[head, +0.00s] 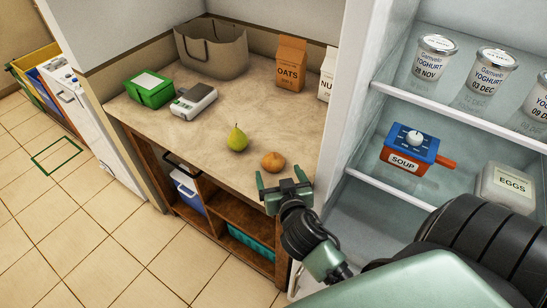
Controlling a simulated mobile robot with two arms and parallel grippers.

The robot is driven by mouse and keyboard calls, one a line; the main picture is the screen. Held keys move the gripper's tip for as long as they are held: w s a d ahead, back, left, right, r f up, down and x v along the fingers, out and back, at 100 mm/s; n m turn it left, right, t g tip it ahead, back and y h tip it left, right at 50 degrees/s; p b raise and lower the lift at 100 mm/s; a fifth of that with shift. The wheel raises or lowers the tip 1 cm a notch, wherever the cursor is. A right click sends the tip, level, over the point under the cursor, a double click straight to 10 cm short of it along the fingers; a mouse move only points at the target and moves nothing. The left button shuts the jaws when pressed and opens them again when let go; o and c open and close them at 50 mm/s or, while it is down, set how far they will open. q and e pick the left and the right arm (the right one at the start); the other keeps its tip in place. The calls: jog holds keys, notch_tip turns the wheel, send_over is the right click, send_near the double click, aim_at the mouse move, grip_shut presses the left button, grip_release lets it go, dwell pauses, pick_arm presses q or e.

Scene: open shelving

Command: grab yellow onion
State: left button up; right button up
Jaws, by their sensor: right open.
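The yellow onion (273,162) is a small round orange-brown bulb on the beige counter (215,135), near its front right part. My right gripper (279,179) is just in front of the onion, at the counter's front edge, with its green fingers spread apart and pointing toward the onion. Nothing shows between the fingers, and the gripper appears apart from the onion. My left gripper is not in view.
A green pear (237,138) stands left of the onion. A scale (194,101), green box (150,89), grey bag (211,50) and oats carton (290,63) stand further back.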

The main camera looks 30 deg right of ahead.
aim_at(275, 163)
jog(key=shift+w+d+r, duration=0.15)
jog(key=shift+w+d, duration=0.05)
jog(key=shift+w, duration=0.3)
jog(key=p+x, duration=0.1)
jog(key=x, duration=0.4)
jog(key=shift+w+d, duration=0.15)
jog(key=shift+w, duration=0.05)
jog(key=c, duration=1.5)
jog(key=shift+c, duration=0.2)
